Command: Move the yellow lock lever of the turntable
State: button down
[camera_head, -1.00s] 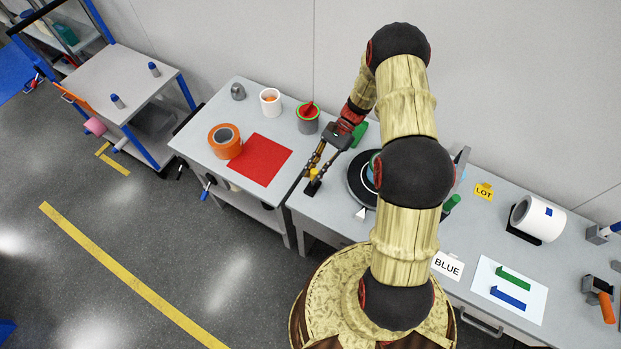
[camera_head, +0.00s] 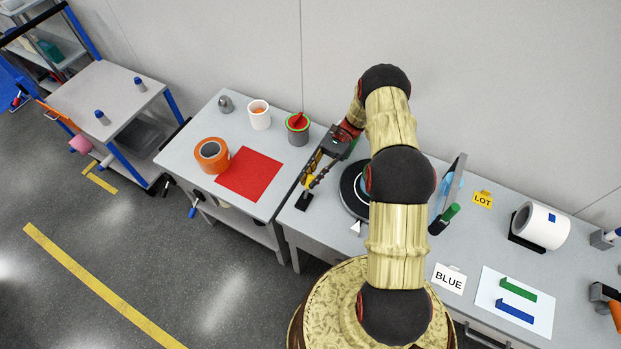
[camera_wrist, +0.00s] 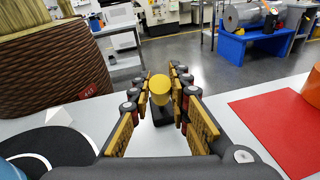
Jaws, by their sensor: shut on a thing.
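The yellow lock lever (camera_wrist: 161,88) stands upright with a round knob on a black base (camera_wrist: 163,115). My gripper (camera_wrist: 172,88) is shut on it, one finger on each side of the knob. In the head view, my gripper (camera_head: 311,178) reaches down to the lever from the back right, and its fingers hide most of the yellow. The black base (camera_head: 303,202) shows below, near the table's front left edge. The turntable (camera_head: 349,194), a black disc with a white ring, lies just right of the lever, partly hidden by my arm. Its edge also shows in the wrist view (camera_wrist: 62,148).
A red mat (camera_head: 249,174), orange tape roll (camera_head: 211,155), white cup (camera_head: 259,117) and grey can (camera_head: 298,131) stand on the left table. An upright grey panel (camera_head: 452,181) and green-capped marker (camera_head: 446,216) are right of the turntable. A small white pointer (camera_head: 355,229) lies in front.

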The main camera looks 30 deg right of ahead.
jog(key=c, duration=1.6)
grip_release()
jog(key=shift+c, duration=0.2)
jog(key=shift+w+d, duration=0.1)
jog(key=shift+d, duration=0.05)
jog(key=v, duration=0.7)
jog(key=shift+d, duration=0.15)
